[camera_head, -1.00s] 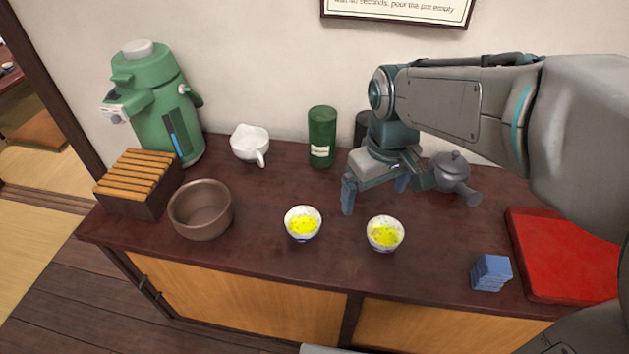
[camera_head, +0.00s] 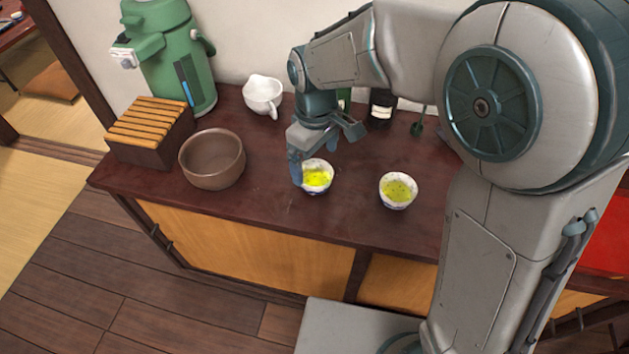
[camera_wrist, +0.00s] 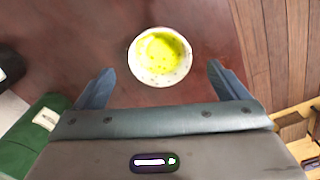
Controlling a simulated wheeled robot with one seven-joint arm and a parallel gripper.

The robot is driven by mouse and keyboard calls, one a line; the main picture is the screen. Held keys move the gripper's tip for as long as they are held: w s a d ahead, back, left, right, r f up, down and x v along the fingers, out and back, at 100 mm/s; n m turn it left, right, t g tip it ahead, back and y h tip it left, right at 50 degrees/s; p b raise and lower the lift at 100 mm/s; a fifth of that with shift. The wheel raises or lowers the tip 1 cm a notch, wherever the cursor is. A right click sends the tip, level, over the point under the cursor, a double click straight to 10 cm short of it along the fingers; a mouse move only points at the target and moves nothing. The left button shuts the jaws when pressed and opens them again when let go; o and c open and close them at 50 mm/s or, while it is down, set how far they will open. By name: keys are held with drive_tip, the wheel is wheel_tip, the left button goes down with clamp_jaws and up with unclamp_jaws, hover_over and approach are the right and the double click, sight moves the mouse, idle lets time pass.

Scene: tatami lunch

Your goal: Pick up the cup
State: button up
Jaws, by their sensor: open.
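A small white cup with yellow-green tea (camera_head: 317,179) stands upright on the dark red-brown counter. My gripper (camera_head: 312,160) is open just above and behind this cup, with one blue finger at its left side. In the wrist view the cup (camera_wrist: 160,57) lies beyond and between the two spread fingertips of my gripper (camera_wrist: 160,80), and nothing is held. A second, similar cup with yellow-green tea (camera_head: 398,190) stands to the right, apart from my gripper. From the head view I cannot tell whether the finger touches the cup.
A brown bowl (camera_head: 212,161), a slatted wooden box (camera_head: 150,128) and a green air pot (camera_head: 168,60) stand to the left. A white spouted pitcher (camera_head: 263,97) is behind. A dark canister (camera_head: 381,110) stands at the back. A red tray (camera_head: 608,240) shows at right, partly hidden.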

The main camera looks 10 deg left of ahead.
sight(315, 184)
wheel_tip(315, 184, down, 5)
drive_tip(key=shift+f+b, duration=0.2)
drive_tip(key=shift+b, duration=0.3)
drive_tip(key=c, duration=1.1)
